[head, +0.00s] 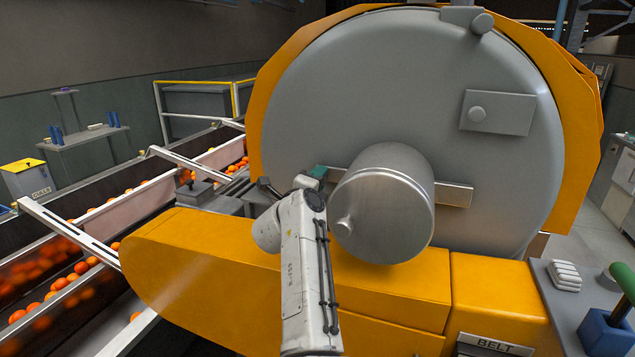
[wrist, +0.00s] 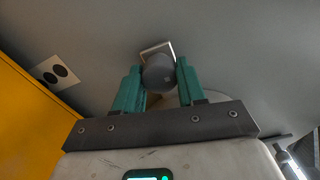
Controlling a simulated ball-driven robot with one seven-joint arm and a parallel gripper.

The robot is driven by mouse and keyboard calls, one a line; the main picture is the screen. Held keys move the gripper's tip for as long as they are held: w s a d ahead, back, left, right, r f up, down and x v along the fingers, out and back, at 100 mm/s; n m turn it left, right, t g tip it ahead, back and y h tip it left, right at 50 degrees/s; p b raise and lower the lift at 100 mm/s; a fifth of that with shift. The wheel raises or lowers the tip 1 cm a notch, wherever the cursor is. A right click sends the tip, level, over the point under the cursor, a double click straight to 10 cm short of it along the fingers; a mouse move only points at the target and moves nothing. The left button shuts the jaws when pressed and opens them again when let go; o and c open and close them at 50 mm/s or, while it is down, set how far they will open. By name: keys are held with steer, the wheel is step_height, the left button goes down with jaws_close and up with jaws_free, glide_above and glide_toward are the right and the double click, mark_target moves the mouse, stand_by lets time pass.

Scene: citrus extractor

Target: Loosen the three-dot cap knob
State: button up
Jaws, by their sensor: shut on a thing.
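My gripper (wrist: 158,68) has its two teal fingers closed on the sides of a round grey knob (wrist: 159,78) in the wrist view. A pale, squarish loop or bracket edge shows just behind the knob. No dots can be seen on this knob, so its marking cannot be read. In the head view, a teal part of my gripper (head: 318,172) shows left of the metal cylinder, against the big grey drum; the held knob is hidden there.
The metal cylinder (head: 385,205) juts out right beside my arm. The big grey drum (head: 340,90) fills the back. An orange housing (head: 220,265) lies below. Conveyors with oranges (head: 85,265) run at left. A green-handled lever (head: 622,282) stands at lower right.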

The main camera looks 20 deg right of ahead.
steer(key=shift+d+f, duration=0.15)
stand_by(0.4)
steer(key=o, duration=1.1)
steer(key=shift+c, duration=0.2)
steer(key=b+v, duration=0.1)
steer(key=v, duration=0.9)
steer(key=shift+s+a+b, duration=0.25)
steer(key=shift+s+b, duration=0.05)
steer(key=shift+a, duration=0.1)
